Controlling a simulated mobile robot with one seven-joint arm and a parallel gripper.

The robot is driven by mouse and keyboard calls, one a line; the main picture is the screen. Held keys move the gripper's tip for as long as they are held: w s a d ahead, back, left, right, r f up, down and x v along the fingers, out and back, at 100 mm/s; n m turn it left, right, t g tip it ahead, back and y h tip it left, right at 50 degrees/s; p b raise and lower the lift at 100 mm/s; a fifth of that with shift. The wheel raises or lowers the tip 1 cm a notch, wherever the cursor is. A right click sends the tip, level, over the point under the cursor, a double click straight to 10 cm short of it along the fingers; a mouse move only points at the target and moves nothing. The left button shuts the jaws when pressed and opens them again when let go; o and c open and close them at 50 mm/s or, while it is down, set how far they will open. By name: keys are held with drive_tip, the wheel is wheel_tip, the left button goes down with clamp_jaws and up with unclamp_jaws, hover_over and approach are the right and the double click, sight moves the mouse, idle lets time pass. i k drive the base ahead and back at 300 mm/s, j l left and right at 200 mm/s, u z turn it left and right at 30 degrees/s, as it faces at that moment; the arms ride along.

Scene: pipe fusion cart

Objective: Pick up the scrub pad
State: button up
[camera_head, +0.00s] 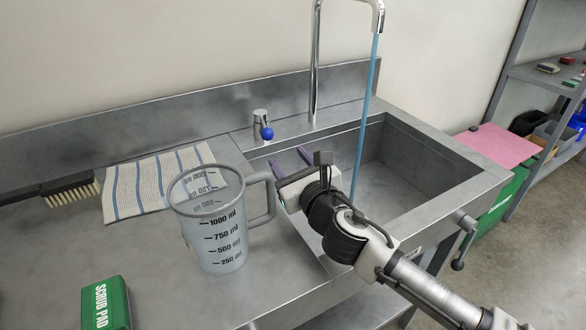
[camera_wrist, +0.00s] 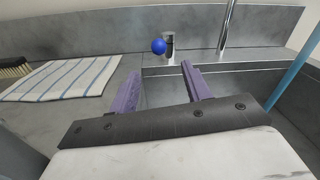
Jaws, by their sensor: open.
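The scrub pad (camera_head: 107,305) is a green block with white "SCRUB PAD" lettering. It lies on the steel counter at the front left in the head view, partly cut off by the bottom edge. It does not show in the wrist view. My gripper (camera_head: 289,161) is over the left edge of the sink, to the right of and behind the pad, well apart from it. Its purple fingers are spread with nothing between them, as the wrist view (camera_wrist: 160,88) also shows.
A clear measuring jug (camera_head: 225,240) stands between the pad and my gripper. A striped cloth (camera_head: 150,183) and a brush (camera_head: 68,190) lie behind. Water runs from the faucet (camera_head: 316,60) into the sink (camera_head: 410,165). A blue-knobbed tap (camera_head: 266,133) stands at the back.

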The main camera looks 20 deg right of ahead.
sight(105, 303)
drive_tip(key=k, duration=1)
